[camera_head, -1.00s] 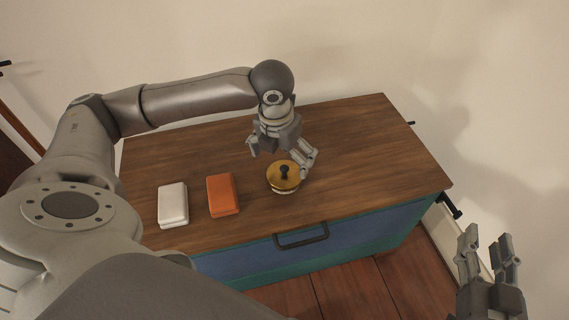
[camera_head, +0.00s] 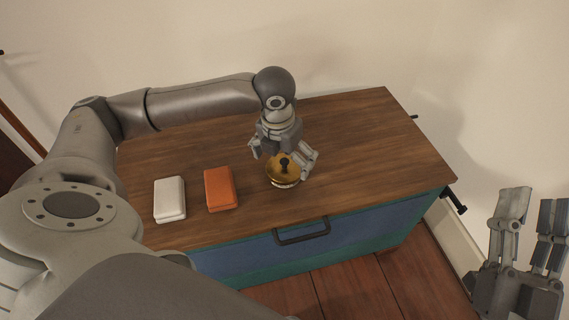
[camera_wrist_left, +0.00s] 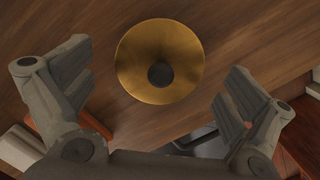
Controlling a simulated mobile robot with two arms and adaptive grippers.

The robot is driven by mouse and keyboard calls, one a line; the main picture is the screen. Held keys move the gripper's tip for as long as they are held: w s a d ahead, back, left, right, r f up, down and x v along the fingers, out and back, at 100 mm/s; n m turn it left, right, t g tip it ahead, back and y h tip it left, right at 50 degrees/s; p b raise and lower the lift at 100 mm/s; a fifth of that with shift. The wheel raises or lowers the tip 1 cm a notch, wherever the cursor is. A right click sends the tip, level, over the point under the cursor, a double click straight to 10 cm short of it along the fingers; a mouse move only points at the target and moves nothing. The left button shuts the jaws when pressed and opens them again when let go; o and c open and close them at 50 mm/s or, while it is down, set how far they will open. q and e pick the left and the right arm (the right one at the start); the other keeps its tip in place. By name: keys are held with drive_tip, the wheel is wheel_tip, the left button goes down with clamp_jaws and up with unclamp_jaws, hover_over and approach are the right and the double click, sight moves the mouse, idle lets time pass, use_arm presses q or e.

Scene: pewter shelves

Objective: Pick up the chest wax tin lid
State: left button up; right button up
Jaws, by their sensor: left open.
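The gold wax tin lid (camera_head: 278,173) with a dark round knob (camera_head: 285,161) sits on a pale tin near the chest's front edge. My left gripper (camera_head: 282,153) is open just above and behind it, with a finger on each side of the knob. In the left wrist view the lid (camera_wrist_left: 145,55) lies between and beyond the spread fingers (camera_wrist_left: 157,84), with the knob below its middle. I see no contact. My right gripper (camera_head: 534,205) is open and empty, off the chest at the lower right.
The wooden chest top (camera_head: 370,150) is clear to the right and behind. An orange box (camera_head: 218,188) and a white box (camera_head: 169,198) lie left of the tin. A dark handle (camera_head: 302,231) sticks out of the blue front. A wall stands behind.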

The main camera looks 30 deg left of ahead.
use_arm(q)
drive_tip(key=shift+f, duration=0.5)
use_arm(e)
drive_tip(key=shift+s+r+t, duration=0.7)
drive_tip(key=shift+s+r, duration=0.05)
drive_tip(key=shift+r, duration=0.25)
